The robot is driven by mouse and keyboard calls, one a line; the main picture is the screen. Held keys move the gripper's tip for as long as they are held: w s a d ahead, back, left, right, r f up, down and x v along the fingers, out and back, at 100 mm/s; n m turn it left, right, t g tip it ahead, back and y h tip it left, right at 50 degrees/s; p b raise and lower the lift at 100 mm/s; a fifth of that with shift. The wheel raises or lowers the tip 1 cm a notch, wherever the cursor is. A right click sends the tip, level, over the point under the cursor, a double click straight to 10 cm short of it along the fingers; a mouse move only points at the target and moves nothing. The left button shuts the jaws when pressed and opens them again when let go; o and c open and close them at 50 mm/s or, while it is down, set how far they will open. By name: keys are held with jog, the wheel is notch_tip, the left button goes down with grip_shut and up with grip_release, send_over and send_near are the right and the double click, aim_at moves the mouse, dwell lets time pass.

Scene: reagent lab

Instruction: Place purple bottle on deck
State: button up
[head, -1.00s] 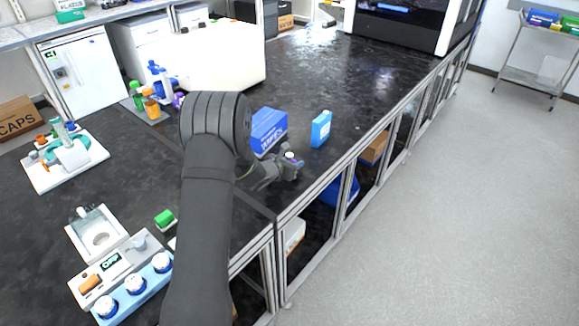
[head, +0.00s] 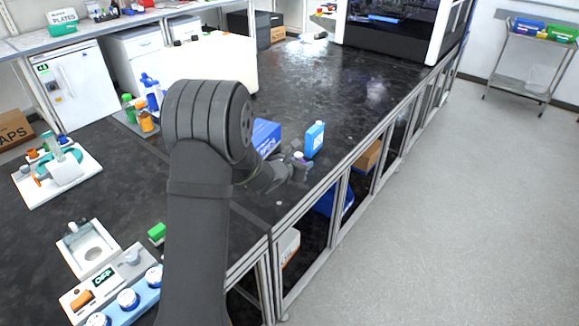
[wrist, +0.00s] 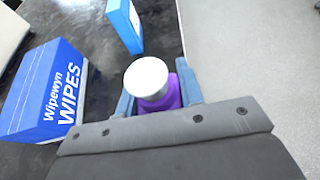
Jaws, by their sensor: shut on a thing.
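The purple bottle (wrist: 168,98), with a white round cap, is between the two fingers of my gripper (wrist: 157,98) in the wrist view. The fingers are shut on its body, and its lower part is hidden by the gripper. In the head view my gripper (head: 300,163) is small, over the front edge of the black bench, near the blue bottle. The purple bottle is barely discernible there. A large black-and-white machine (head: 395,40) stands at the far end of the bench; I cannot tell whether it holds the deck.
A blue wipes box (wrist: 45,92) lies left of my gripper, also partly visible in the head view (head: 267,136). Bench space toward the machine is mostly clear. Open floor (head: 450,220) lies right of the bench.

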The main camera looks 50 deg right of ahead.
jog(key=s+r, duration=0.3)
jog(key=s, duration=0.2)
jog(key=w+a+n+t+y, duration=0.3)
jog(key=w+a+n+t, duration=0.35)
jog(key=w+a, duration=2.05)
jog(key=w+a+n+t+y, duration=0.2)
jog(key=w+a+n+y, duration=0.1)
jog(key=a, duration=1.6)
jog(key=w+a+n+t+y, duration=0.3)
jog(key=a+n, duration=0.1)
jog(key=a, duration=1.5)
jog(key=shift+r+y, duration=0.3)
jog(key=shift+r, duration=0.15)
